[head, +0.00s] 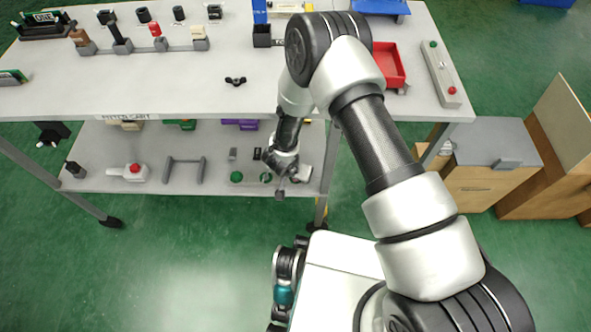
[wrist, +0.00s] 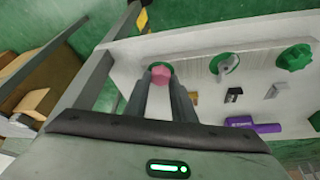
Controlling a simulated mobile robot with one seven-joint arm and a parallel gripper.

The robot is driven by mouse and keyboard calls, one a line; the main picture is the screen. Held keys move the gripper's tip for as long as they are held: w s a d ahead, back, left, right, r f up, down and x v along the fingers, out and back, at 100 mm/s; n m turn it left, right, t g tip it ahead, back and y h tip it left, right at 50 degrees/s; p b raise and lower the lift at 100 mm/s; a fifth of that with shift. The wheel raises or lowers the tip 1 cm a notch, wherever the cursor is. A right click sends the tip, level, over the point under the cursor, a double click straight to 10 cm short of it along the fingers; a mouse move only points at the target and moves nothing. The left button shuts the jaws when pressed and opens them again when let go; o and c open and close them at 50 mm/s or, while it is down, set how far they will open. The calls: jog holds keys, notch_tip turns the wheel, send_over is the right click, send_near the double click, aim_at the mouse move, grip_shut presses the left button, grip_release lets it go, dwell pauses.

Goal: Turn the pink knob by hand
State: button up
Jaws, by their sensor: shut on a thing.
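The pink knob (wrist: 161,75) shows in the wrist view as a small faceted knob on a pale panel. My gripper (wrist: 161,82) has its two grey fingers on either side of the knob and is shut on it. In the head view my gripper (head: 281,190) is at the right part of the lower shelf, and the pink knob is hidden there.
In the wrist view a grey lever on a green ring (wrist: 224,66) and a green knob (wrist: 295,57) lie to the right. A purple-handled part (wrist: 252,126) lies below them. A table leg (head: 327,170) stands right of my gripper. The tabletop (head: 185,75) is above.

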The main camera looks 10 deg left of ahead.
jog(key=o, duration=1.1)
jog(key=shift+c, duration=0.2)
jog(key=d+p+v, duration=0.1)
jog(key=p+v, duration=0.4)
jog(key=v, duration=1.2)
jog(key=shift+s+a+r+p, duration=0.2)
jog(key=shift+a+p, duration=0.1)
jog(key=shift+a, duration=0.15)
